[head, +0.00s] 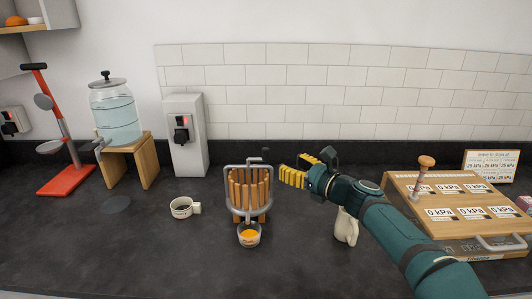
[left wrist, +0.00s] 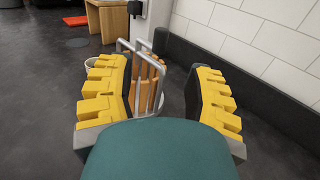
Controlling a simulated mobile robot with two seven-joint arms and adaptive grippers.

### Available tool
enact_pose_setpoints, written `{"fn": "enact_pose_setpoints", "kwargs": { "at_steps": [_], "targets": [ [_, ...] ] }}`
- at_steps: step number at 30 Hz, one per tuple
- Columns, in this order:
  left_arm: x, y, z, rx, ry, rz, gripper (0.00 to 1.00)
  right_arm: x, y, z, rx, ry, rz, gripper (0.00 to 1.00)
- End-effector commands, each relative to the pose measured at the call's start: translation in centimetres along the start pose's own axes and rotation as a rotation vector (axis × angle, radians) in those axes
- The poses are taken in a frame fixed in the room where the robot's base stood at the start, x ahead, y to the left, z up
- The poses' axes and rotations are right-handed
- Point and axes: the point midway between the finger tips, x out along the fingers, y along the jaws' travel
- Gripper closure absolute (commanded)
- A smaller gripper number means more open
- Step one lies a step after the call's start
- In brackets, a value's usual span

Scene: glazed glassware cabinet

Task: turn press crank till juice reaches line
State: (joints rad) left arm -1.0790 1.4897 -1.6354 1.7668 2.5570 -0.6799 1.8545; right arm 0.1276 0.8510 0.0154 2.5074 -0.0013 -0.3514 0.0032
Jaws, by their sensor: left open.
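The press (head: 238,193) stands on the dark counter, with a ring of wooden slats inside a grey metal frame. Its crank (head: 265,151) shows as a short dark upright at the top right. A small cup (head: 249,240) with orange juice stands under the front of the press; I cannot make out a line on it. My left gripper (head: 290,173), with yellow ribbed fingers, is just right of the press top, open and empty. In the left wrist view the slatted press (left wrist: 148,82) lies ahead between the spread fingers, apart from them. My right gripper is not in view.
A white mug (head: 181,208) stands left of the press. A cream jug (head: 346,228) is partly behind my arm. A wooden gauge box (head: 440,235) stands at the right. A white box with a switch (head: 186,135), a glass dispenser (head: 115,113) and a red-based stand (head: 66,181) are at the left.

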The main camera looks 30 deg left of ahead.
Motion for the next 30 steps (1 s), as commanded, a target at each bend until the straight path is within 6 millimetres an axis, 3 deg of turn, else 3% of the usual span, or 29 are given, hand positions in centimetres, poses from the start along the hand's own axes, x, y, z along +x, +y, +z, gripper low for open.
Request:
{"fn": "enact_pose_setpoints", "kwargs": {
  "at_steps": [6,15,29,30],
  "targets": [
    [4.6,0.1,-0.1,0.002,-0.001,0.004,0.48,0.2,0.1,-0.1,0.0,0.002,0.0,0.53],
    [9.1,0.0,0.0,0.003,-0.001,0.001,0.48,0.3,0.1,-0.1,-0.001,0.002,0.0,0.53],
    [10.3,0.0,0.0,0.002,0.0,-0.001,0.48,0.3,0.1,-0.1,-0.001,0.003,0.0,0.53],
    [10.3,0.0,0.0,0.002,0.0,-0.001,0.52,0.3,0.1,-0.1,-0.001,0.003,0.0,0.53]
  ]
}}
